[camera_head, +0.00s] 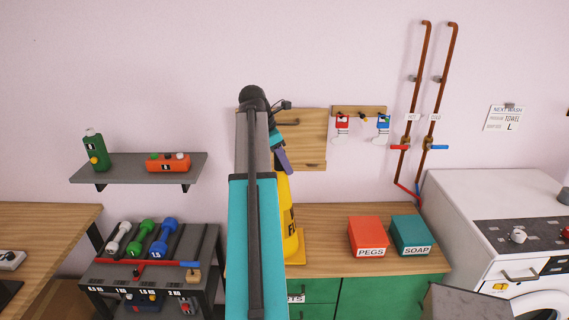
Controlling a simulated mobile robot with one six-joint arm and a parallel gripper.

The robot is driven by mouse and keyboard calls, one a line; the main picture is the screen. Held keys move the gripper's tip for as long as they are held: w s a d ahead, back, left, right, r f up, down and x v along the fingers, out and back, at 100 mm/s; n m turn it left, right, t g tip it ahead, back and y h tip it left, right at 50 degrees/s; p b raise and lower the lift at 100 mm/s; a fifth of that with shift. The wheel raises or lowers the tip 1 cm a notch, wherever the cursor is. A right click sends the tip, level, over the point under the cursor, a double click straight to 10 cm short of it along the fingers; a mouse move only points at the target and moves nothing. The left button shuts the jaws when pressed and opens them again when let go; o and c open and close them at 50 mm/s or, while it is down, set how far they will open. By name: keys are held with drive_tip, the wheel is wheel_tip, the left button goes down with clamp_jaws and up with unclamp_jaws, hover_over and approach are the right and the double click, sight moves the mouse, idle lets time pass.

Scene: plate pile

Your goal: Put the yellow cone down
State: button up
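The yellow cone (288,225) is upright over the wooden counter, right behind my teal arm, which hides its left part. Black letters show on its side, and its flat yellow base shows at the lower right. I cannot tell whether the base touches the counter. My gripper (284,161) points down at the cone's top, with a teal body and a dark purple finger showing. The arm hides the rest of the gripper, so I cannot tell whether its fingers are closed on the cone.
A red PEGS box (367,233) and a teal SOAP box (410,233) stand right of the cone on the counter (325,262). A wooden board (310,140) and hook rail (360,110) are on the wall behind. A dumbbell rack (190,250) stands left, a washing machine (490,190) right.

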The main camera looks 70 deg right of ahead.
drive_tip(key=o, duration=0.4)
drive_tip(key=shift+o, duration=0.2)
drive_tip(key=shift+r, duration=0.2)
drive_tip(key=b+v, duration=0.4)
drive_tip(key=v, duration=0.8)
drive_tip(key=shift+f, duration=0.1)
idle(0.5)
